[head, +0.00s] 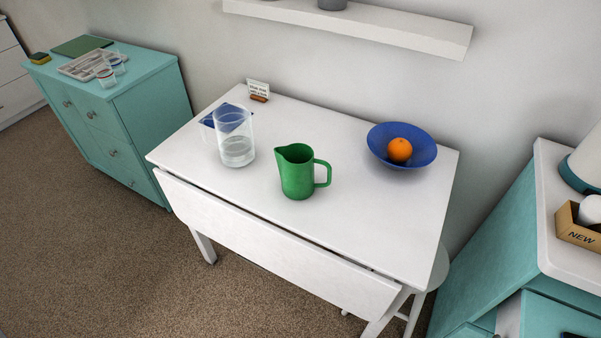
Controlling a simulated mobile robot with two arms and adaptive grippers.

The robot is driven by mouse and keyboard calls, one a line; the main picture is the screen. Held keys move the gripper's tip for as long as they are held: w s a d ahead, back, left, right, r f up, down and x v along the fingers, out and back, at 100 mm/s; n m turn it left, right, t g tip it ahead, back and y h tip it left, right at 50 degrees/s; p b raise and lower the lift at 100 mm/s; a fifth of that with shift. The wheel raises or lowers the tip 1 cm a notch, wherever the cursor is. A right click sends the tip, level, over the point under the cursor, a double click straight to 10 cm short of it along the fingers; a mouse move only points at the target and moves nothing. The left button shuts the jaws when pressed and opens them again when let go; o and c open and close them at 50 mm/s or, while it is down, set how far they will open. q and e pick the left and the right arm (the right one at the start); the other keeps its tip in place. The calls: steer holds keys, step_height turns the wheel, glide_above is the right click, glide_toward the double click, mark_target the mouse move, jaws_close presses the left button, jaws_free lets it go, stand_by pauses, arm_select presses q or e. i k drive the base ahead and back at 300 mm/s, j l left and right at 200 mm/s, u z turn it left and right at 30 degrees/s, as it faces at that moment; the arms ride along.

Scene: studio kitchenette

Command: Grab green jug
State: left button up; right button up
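The green jug (297,172) stands upright on the white drop-leaf table (330,223), near the middle of its top. Its spout points to the left and its handle to the right. Nothing is touching the jug. Neither of my grippers shows in the head view.
A clear glass vessel (236,150) stands left of the jug, with a blue item (210,118) behind it. A blue bowl (377,140) holding an orange (399,150) is to the right. A small sign (258,87) stands at the back edge. The table's front is clear.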

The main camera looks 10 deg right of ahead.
mark_target(298, 179)
steer(key=j+z, duration=0.4)
steer(key=k+j+z, duration=0.15)
steer(key=j+z, duration=0.3)
steer(key=k+j+z, duration=0.15)
steer(key=j+z, duration=0.25)
steer(key=l, duration=0.1)
